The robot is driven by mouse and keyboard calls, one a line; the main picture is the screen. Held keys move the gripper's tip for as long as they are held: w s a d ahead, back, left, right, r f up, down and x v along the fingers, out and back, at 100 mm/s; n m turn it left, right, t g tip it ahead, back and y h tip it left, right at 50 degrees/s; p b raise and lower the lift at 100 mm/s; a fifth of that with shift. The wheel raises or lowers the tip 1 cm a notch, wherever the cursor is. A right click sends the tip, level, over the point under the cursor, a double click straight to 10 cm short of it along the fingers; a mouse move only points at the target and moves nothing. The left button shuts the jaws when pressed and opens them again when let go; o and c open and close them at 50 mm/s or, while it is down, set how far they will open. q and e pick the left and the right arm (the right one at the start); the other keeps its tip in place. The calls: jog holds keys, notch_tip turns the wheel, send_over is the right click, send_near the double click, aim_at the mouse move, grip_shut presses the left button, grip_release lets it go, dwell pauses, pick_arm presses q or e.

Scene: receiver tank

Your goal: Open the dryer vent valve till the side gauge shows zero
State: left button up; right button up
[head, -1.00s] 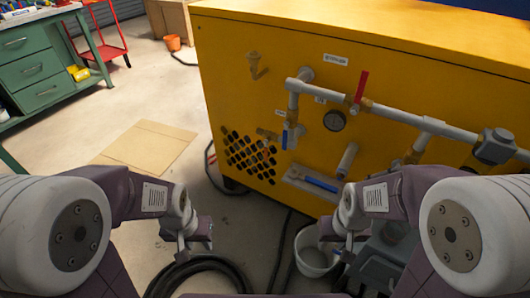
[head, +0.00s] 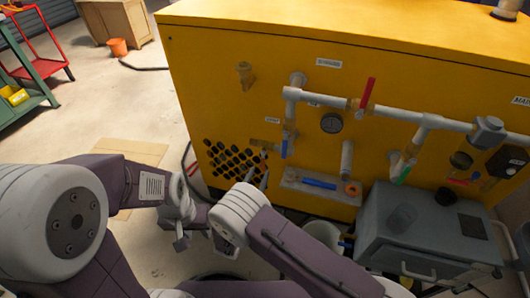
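The yellow machine (head: 230,105) carries a round side gauge (head: 331,123) with a dark face; its reading is too small to tell. Valve levers show on the pipework: red (head: 366,94), blue (head: 284,146) and green (head: 403,173). A small brass fitting (head: 264,154) sits left of the blue lever. The labels are unreadable, so I cannot tell which is the dryer vent valve. My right gripper (head: 257,179) appears open, its fingers apart just below the brass fitting; contact is unclear. My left gripper (head: 181,238) hangs low at left, its fingers unclear.
A grey tank unit (head: 425,225) stands at lower right beside a white bucket (head: 322,236). A ledge with a blue bar (head: 320,183) juts from the panel. Cardboard (head: 128,152) lies on open floor at left, near a green bench (head: 38,85) and red cart (head: 38,50).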

aim_at(263, 165)
jog(key=shift+a, duration=0.15)
jog(key=b+x, duration=0.3)
jog(key=x, duration=0.5)
jog(key=shift+f, duration=0.1)
jog(key=shift+w+d, duration=0.2)
jog(key=shift+w, duration=0.35)
grip_shut()
dwell(0.6)
